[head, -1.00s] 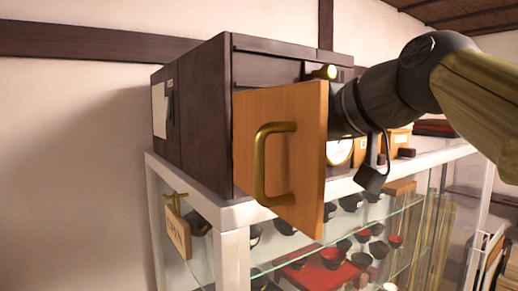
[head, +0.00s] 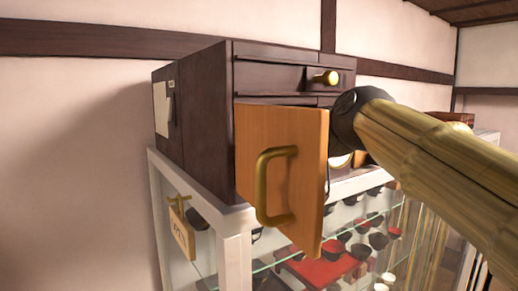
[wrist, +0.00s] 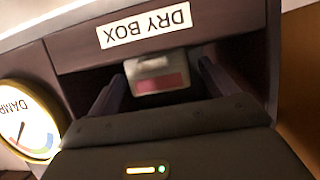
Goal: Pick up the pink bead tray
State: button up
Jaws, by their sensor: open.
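A small pale tray with a pink front (wrist: 160,80) sits inside the dark opening of the dry box (wrist: 70,50) in the wrist view. It looks like the pink bead tray; its beads cannot be made out. My gripper (wrist: 161,70) is open, with one dark finger on each side of the tray and a gap to both. I cannot tell how deep the fingers reach past its front. In the head view the dark wooden box (head: 205,120) stands on a glass cabinet. Its open door hides my gripper and the tray.
The orange wooden door (head: 305,150) with a brass handle stands open close beside my arm. A brass knob (head: 326,77) sticks out above. A round damp gauge (wrist: 28,120) is at left in the wrist view. The glass cabinet (head: 234,255) below holds several bowls.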

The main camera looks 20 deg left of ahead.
jog(key=x, duration=0.2)
jog(key=shift+w+a+f, duration=0.15)
jog(key=shift+w, duration=0.05)
jog(key=shift+s, duration=0.1)
jog(key=c, duration=1.1)
